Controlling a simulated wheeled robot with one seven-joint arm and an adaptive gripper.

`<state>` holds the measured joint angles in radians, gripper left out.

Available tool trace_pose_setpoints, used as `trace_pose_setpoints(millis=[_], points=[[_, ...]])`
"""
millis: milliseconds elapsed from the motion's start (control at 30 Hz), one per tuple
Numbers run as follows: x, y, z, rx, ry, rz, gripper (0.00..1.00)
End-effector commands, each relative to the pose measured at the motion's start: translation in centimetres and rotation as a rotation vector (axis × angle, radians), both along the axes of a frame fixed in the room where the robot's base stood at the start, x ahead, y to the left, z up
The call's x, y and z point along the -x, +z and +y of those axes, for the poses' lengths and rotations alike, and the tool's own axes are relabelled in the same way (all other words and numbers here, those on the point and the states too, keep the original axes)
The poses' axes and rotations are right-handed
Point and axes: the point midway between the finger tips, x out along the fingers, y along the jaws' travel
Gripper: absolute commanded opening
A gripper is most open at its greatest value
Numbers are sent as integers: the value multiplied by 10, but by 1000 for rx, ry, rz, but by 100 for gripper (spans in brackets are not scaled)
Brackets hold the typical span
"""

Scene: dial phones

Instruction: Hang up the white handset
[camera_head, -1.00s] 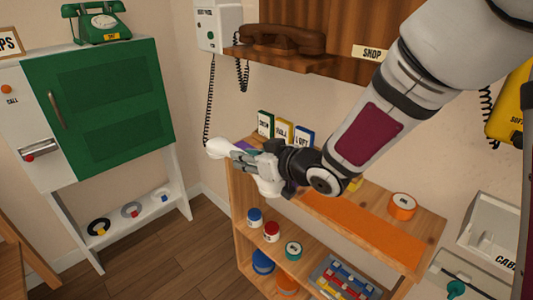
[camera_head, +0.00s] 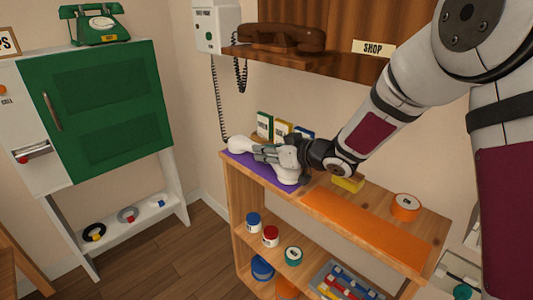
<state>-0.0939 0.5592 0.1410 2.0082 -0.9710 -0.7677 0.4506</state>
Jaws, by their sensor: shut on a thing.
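The white handset (camera_head: 240,144) is in the jaws of my gripper (camera_head: 266,155), which is shut around its middle. The handset is low over the purple mat (camera_head: 262,172) at the left end of the wooden shelf unit's top; I cannot tell whether it touches the mat. The white wall phone (camera_head: 217,27) is at the top, to the left of the brown shelf. A dark coiled cord (camera_head: 217,100) hangs from it toward the handset. Part of the handset is hidden by my gripper.
A brown phone (camera_head: 282,38) rests on the wall shelf above. Small cards (camera_head: 265,125) stand behind my gripper. A yellow block (camera_head: 347,183), an orange mat (camera_head: 360,222) and an orange roll (camera_head: 406,207) are to the right. A green phone (camera_head: 95,24) tops the green cabinet (camera_head: 108,108).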

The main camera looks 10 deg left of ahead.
Motion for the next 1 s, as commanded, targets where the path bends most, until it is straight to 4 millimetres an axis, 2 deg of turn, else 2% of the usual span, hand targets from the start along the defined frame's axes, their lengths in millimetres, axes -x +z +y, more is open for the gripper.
trace_pose_setpoints(millis=[367,400,467,900,1000], points=[[0,-3,1,-2,0,-2,0],[0,-3,1,-2,0,-1,35],[0,-2,1,-1,0,-2,46],[1,-3,1,1,2,-4,46],[9,5,-12,0,-3,0,46]])
